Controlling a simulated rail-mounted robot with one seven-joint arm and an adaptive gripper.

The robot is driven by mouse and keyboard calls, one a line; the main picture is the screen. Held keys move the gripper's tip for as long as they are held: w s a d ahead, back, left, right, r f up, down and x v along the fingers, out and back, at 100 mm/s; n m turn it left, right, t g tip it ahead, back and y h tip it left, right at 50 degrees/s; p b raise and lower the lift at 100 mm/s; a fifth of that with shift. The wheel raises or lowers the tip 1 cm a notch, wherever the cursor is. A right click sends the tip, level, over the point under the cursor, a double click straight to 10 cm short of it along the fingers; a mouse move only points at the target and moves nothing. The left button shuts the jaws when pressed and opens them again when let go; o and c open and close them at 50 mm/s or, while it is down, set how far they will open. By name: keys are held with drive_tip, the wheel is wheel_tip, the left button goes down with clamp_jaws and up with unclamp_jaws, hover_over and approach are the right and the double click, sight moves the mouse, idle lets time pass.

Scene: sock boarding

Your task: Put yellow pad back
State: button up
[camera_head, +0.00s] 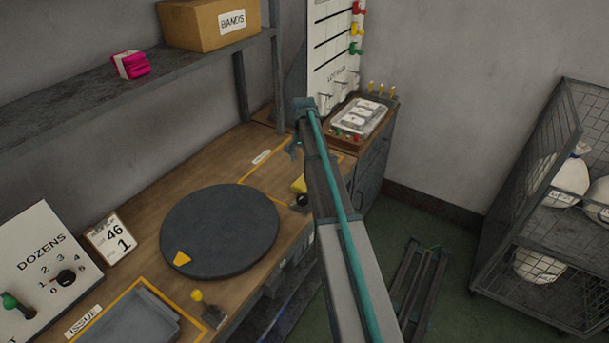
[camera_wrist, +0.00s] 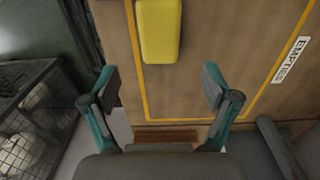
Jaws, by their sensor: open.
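The yellow pad (camera_wrist: 158,32) lies at the top of the wrist view, along the left line of a yellow outline on the wooden bench; its far end is cut off. In the head view a yellow piece (camera_head: 299,185), apparently the pad, shows beside my arm, partly hidden by it. My gripper (camera_wrist: 162,88) is open and empty, its fingers spread wide, with bare wood between them. In the picture the pad lies above the gap between the fingers, apart from them. In the head view my gripper (camera_head: 293,149) is small and dark over the bench.
An EMPTIES label (camera_wrist: 292,60) lies right of the outline. A dark round turntable (camera_head: 220,232) with a yellow mark fills the bench middle. A wire cage cart (camera_head: 545,190) with white bundles stands at right.

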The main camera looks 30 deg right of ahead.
drive_tip(key=shift+r+b, duration=0.35)
drive_tip(key=shift+r, duration=1.45)
drive_tip(key=s+d+f+m+h, duration=0.1)
drive_tip(key=s+d+f, duration=0.3)
drive_tip(key=s+f, duration=0.5)
drive_tip(key=s+d+f+h, duration=0.1)
drive_tip(key=s+d+f, duration=0.3)
drive_tip(key=s+f, duration=0.5)
drive_tip(key=s+a+f+n+g+y+p, duration=0.1)
drive_tip(key=s+a+f+n, duration=0.2)
drive_tip(key=s+a+f, duration=0.5)
drive_tip(key=s+a+f+n+g+y+p, duration=0.1)
drive_tip(key=s+a+f+n+p, duration=0.15)
drive_tip(key=s+a+f, duration=0.6)
drive_tip(key=s+a+n+g, duration=0.1)
drive_tip(key=s+a+n, duration=0.1)
drive_tip(key=s+a, duration=0.3)
drive_tip(key=s+a+f+n+g+p, duration=0.1)
drive_tip(key=s+a, duration=0.4)
drive_tip(key=s, duration=0.6)
drive_tip(key=s+a+n+g+p, duration=0.1)
drive_tip(key=s+a+n, duration=0.3)
drive_tip(key=s, duration=0.4)
drive_tip(key=shift+s+a+f+g, duration=0.4)
drive_tip(key=shift+a+g, duration=0.25)
drive_tip(key=shift+g, duration=0.25)
